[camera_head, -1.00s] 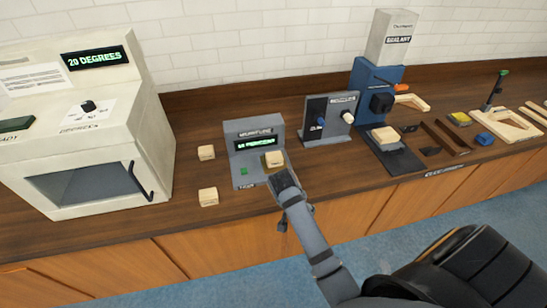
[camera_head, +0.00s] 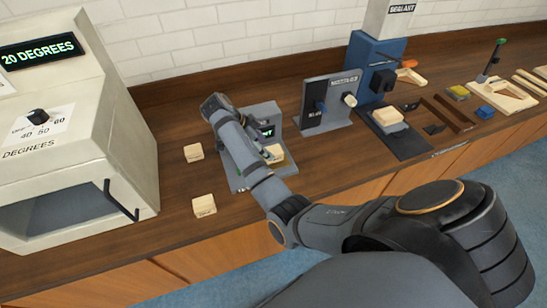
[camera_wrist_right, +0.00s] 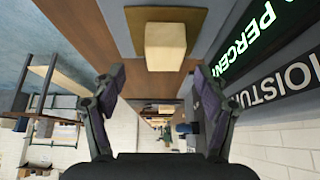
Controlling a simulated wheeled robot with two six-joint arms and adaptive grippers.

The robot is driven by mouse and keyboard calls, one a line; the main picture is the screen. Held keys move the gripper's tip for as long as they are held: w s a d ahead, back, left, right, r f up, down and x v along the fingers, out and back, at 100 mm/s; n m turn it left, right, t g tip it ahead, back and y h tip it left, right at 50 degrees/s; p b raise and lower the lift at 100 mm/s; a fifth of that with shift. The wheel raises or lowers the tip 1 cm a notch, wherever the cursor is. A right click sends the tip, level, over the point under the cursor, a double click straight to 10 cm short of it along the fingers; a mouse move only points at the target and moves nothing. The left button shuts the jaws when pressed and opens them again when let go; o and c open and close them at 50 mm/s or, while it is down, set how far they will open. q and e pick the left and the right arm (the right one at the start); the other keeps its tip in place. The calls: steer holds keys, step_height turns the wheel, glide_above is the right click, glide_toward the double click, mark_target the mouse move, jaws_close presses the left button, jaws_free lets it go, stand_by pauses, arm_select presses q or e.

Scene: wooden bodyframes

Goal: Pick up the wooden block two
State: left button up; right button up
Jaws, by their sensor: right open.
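Several pale wooden blocks are in the head view, and no marking shows which is block two. One block (camera_head: 274,153) sits on the grey moisture meter (camera_head: 239,183), partly behind my right arm. In the right wrist view this block (camera_wrist_right: 165,46) rests on the meter's brownish plate (camera_wrist_right: 133,24). My right gripper (camera_wrist_right: 158,85) is open, with the block ahead of and roughly between its fingertips, not gripped. Two other blocks lie on the counter left of the meter, one farther back (camera_head: 194,152) and one nearer (camera_head: 204,206). My left gripper is not in view.
A white oven (camera_head: 75,150) stands at the left. Wooden frame parts (camera_head: 500,97) lie farther right.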

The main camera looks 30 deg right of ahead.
mark_target(273, 150)
steer(key=shift+w+d+f, duration=0.25)
steer(key=shift+w+f, duration=0.35)
steer(key=shift+f, duration=0.1)
steer(key=shift+s+d+f+b, duration=0.45)
steer(key=shift+d+f, duration=0.2)
steer(key=shift+s+d+f+p, duration=0.1)
steer(key=shift+s+d+p, duration=0.25)
steer(key=shift+p, duration=0.5)
steer(key=shift+x, duration=1.15)
steer(key=shift+w+f, duration=0.2)
steer(key=shift+w, duration=0.05)
steer(key=shift+a, duration=0.1)
steer(key=c, duration=1.4)
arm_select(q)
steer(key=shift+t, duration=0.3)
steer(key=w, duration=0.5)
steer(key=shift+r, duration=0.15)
arm_select(e)
steer(key=shift+r, duration=0.1)
